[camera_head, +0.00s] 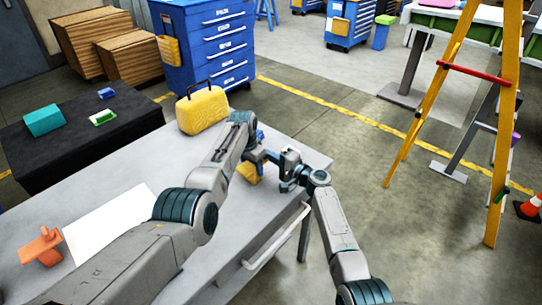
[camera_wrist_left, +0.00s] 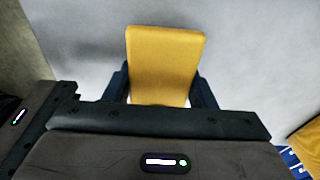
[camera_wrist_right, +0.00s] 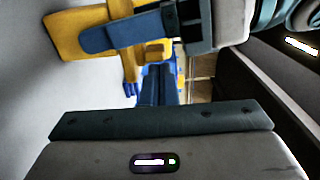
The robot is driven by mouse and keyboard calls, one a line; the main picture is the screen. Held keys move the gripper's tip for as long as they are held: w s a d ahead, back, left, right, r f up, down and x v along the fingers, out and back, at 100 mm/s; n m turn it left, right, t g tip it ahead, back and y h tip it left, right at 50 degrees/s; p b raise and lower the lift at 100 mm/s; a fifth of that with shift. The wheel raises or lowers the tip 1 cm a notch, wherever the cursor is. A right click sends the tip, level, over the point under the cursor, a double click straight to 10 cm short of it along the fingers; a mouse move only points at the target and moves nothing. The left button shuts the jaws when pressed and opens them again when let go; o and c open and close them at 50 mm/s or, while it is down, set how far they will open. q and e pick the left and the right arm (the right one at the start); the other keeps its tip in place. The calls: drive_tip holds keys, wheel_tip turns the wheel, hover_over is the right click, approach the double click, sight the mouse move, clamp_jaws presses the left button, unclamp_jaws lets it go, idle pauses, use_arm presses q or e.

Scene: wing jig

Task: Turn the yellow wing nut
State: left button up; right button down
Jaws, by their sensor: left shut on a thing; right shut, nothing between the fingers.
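The yellow wing nut (camera_wrist_left: 165,55) shows as a flat yellow piece in the left wrist view, between the dark blue fingers of my left gripper (camera_wrist_left: 163,88). My left gripper is shut on it. In the head view a yellow part (camera_head: 249,173) shows low at the left gripper, partly hidden by the arm. The right wrist view shows the yellow piece (camera_wrist_right: 72,46) with a blue finger of my left gripper across it. My right gripper (camera_wrist_right: 157,84) is shut and empty, close beside the left one. Any stud or base under the nut is hidden.
A yellow case (camera_head: 203,110) stands at the back of the grey table (camera_head: 150,165). A white sheet (camera_head: 108,222) and an orange part (camera_head: 42,247) lie at the left. A black table (camera_head: 60,150), blue tool cabinet (camera_head: 205,50) and yellow ladder (camera_head: 500,130) stand around.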

drive_tip(key=shift+s+a, duration=0.35)
drive_tip(key=shift+s, duration=0.2)
drive_tip(key=shift+s+a, duration=0.2)
drive_tip(key=shift+a, duration=0.05)
drive_tip(key=shift+s+a, duration=0.1)
drive_tip(key=shift+a, duration=0.05)
idle(0.4)
idle(0.4)
